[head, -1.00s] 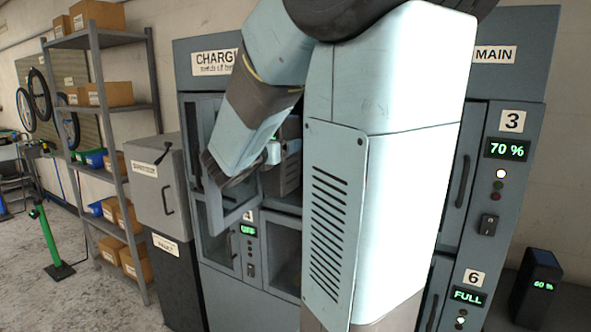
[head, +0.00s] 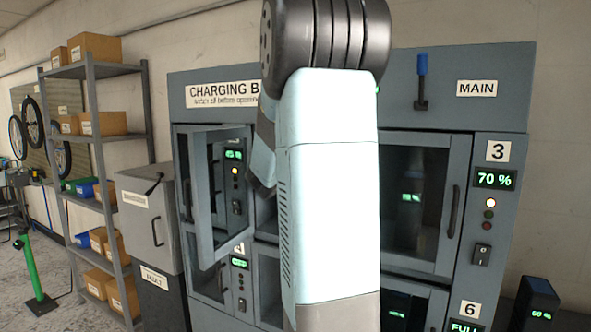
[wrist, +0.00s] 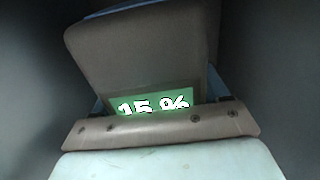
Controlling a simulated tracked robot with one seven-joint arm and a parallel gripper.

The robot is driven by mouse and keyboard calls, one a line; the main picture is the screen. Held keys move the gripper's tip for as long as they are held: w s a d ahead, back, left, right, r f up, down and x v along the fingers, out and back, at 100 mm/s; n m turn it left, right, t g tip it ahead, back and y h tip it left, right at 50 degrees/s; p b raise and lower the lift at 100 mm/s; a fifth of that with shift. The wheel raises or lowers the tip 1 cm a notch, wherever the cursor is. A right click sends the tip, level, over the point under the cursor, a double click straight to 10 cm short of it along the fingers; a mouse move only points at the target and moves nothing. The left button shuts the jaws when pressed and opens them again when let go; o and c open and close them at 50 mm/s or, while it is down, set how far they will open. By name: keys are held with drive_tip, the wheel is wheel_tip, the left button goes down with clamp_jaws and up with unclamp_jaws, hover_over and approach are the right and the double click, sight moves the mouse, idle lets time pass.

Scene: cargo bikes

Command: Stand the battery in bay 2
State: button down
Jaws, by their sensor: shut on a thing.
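The battery (wrist: 140,55) is a dark grey-brown block with a green display reading 15 %, seen close up in the wrist view. My gripper (wrist: 160,122) is shut on it. Dark surfaces lie on both sides of the battery. In the head view, my upright arm hides the gripper, the battery and most of the middle of the charging cabinet (head: 214,77), where bay 2 appears to be. Only a strip of that middle opening (head: 265,212) shows. I cannot tell whether the battery touches the bay floor.
A framed door (head: 205,235) stands open at the cabinet's left. Bay 3's door (head: 415,205) is closed; its display reads 70 %. A blue-handled lever (head: 421,80) is marked MAIN. A black 60 % battery (head: 535,303) stands at the right. Shelves (head: 95,70) and a grey box (head: 150,220) are left.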

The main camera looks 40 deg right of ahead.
drive_tip(key=shift+w+d+f, duration=0.1)
drive_tip(key=shift+d+f, duration=0.2)
drive_tip(key=shift+f, duration=0.35)
drive_tip(key=shift+w+d+f, duration=0.15)
drive_tip(key=shift+d+f, duration=0.15)
drive_tip(key=shift+f, duration=0.4)
drive_tip(key=shift+w+d+f, duration=0.1)
drive_tip(key=shift+d+f, duration=0.2)
drive_tip(key=shift+f, duration=0.35)
drive_tip(key=shift+d+f, duration=0.15)
drive_tip(key=shift+f, duration=1.35)
unclamp_jaws()
drive_tip(key=v, duration=1.2)
